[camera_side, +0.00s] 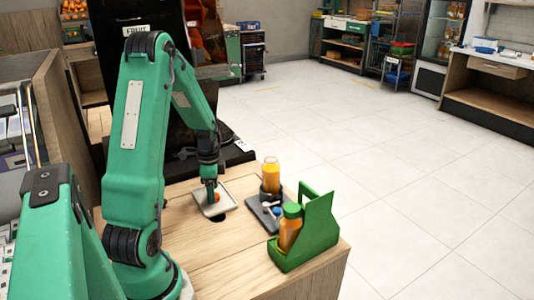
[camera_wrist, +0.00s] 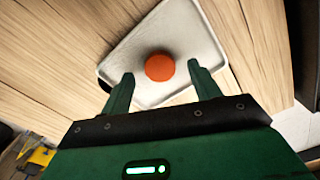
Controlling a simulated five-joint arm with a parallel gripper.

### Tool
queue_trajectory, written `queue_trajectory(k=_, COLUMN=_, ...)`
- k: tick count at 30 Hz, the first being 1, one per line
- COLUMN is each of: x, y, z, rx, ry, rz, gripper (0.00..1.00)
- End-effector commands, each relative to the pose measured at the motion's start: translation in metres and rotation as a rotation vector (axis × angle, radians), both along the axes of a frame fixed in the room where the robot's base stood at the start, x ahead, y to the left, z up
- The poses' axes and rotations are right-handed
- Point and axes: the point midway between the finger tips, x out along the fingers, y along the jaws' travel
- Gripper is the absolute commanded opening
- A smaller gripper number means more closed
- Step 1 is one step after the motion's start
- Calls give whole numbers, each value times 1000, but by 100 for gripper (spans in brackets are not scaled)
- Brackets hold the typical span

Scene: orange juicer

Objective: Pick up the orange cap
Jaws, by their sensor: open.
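The orange cap (camera_wrist: 159,67) is a small round disc lying on a light grey tray (camera_wrist: 188,30). In the side view the cap (camera_side: 217,197) shows as a small orange spot on the tray (camera_side: 228,205), partly hidden by my gripper. My gripper (camera_wrist: 159,80) is open, with one green finger on each side of the cap in the wrist view. The fingertips are just short of the cap's middle and there is a gap on both sides. In the side view my gripper (camera_side: 211,195) points down over the tray. I cannot tell its exact height above the tray.
Right of the tray, an orange bottle (camera_side: 270,176) stands in a dark holder on a grey plate. A green carrier (camera_side: 316,232) holds a green-capped orange bottle (camera_side: 290,228) near the counter's right edge. A dark hole (camera_side: 218,218) lies in front of the tray. The wooden counter's front is clear.

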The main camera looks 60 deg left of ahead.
Motion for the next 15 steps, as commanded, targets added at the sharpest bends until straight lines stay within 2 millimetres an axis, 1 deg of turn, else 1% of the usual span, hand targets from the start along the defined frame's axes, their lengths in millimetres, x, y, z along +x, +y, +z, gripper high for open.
queue_trajectory(k=1, x=0, y=0, z=-5, rx=-1, ry=2, rz=0, gripper=62)
queue_trajectory(k=5, x=0, y=0, z=-13, rx=-1, ry=0, rz=0, gripper=62)
queue_trajectory(k=15, x=0, y=0, z=-14, rx=1, ry=0, rz=0, gripper=62)
